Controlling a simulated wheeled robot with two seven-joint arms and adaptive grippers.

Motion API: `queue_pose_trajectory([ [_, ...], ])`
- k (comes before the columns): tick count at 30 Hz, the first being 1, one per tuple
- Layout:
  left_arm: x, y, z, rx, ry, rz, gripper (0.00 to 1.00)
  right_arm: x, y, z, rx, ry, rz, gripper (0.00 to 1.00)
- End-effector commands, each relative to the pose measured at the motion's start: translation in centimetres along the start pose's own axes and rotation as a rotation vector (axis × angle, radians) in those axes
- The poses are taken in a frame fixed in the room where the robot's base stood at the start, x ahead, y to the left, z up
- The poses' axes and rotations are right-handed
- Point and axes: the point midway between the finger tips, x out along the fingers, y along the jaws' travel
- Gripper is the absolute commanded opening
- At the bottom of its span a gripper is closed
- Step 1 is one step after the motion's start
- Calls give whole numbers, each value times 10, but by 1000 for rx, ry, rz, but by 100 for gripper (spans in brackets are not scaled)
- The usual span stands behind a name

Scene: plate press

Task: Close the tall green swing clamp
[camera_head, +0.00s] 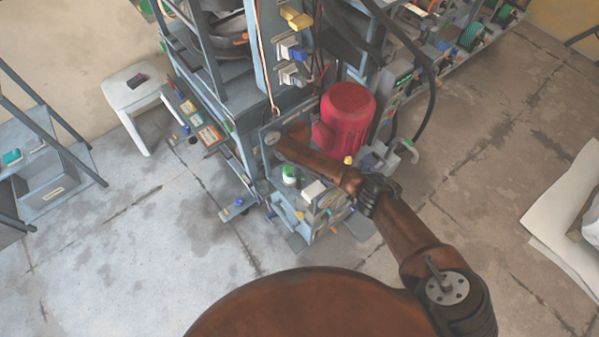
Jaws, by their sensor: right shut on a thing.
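My right arm (400,225) comes in from the lower right and bends at a dark joint. Its far end reaches left across the front of the machine. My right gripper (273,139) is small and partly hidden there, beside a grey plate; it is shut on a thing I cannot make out. I cannot clearly pick out the tall green swing clamp, or tell whether it is open or closed. A small round green-topped part (289,174) stands just below my forearm. My left gripper is not in view.
A red motor-like cylinder (348,112) stands close behind my forearm. Grey shelving (215,85) rises on the left of it. A pale green curved part (408,148) sticks out on the right. A white stool (131,90) stands at the left. The floor between is mostly clear.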

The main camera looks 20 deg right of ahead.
Motion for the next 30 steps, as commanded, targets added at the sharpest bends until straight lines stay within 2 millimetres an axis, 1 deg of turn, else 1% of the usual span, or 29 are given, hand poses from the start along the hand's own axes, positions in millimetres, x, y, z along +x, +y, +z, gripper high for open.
queue_pose_trajectory([
  [1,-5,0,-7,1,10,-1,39,-3,-2,-1,46,0,-2,0],
  [2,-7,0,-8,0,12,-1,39,-3,-2,0,75,0,-2,0],
  [12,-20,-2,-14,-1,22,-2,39,-2,-1,-1,387,0,-2,0],
  [18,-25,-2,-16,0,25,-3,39,-1,-1,-1,536,0,-2,0],
  [24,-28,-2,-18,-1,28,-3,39,-1,-1,0,640,0,-2,0],
  [30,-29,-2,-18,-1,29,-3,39,0,-1,-1,696,0,0,0],
])
